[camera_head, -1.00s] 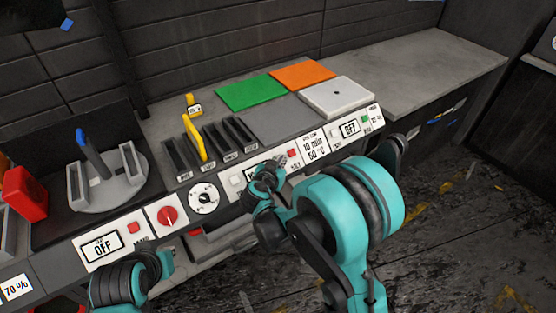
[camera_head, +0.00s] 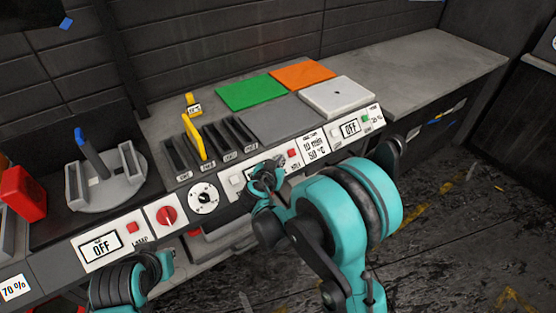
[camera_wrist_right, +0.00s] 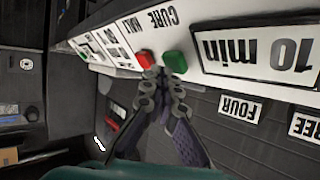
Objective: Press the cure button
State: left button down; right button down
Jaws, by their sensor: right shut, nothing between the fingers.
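My right gripper (camera_head: 277,167) is at the front panel of the counter, its fingers shut and empty. In the right wrist view, the fingertips (camera_wrist_right: 164,76) are at the lower edge of a green button (camera_wrist_right: 175,62), below the upside-down label CURE (camera_wrist_right: 157,18). I cannot tell whether they touch it. A red button (camera_wrist_right: 146,59) beside it, by the label HALT, also shows in the head view (camera_head: 292,153). In the head view the green button is hidden behind my gripper. Part of my left arm shows at the lower left; its gripper does not show.
A "10 min" display (camera_wrist_right: 259,53) is beside the green button. Another panel with an OFF display (camera_head: 350,129) and a small green button (camera_head: 365,118) is to the right. Slots with a yellow tool (camera_head: 194,138) and coloured plates are behind the panel.

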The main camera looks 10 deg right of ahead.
jog(key=shift+w+a+f+b, duration=0.1)
jog(key=shift+w+f+b, duration=0.2)
jog(key=shift+f+b, duration=0.05)
dwell(0.4)
jog(key=shift+s+r, duration=0.1)
jog(key=shift+r, duration=0.05)
jog(key=shift+s+d+r+p, duration=0.2)
jog(key=shift+s+r+p, duration=0.2)
jog(key=shift+s+r, duration=0.1)
dwell(0.4)
jog(key=s+r+p, duration=0.1)
jog(key=s+d+r+p, duration=0.1)
jog(key=s+r, duration=0.1)
jog(key=shift+s+d+r, duration=0.15)
jog(key=shift+s+r, duration=0.05)
jog(key=shift+r, duration=0.1)
dwell(0.8)
jog(key=s+r+n+g+y, duration=0.1)
jog(key=s+n+g+y, duration=0.1)
jog(key=s, duration=1)
jog(key=s+r+n+g+y, duration=0.2)
jog(key=s+n+y, duration=0.2)
jog(key=s, duration=0.8)
jog(key=shift+d+n+y, duration=0.2)
jog(key=shift+n+y, duration=0.1)
jog(key=shift+n, duration=0.1)
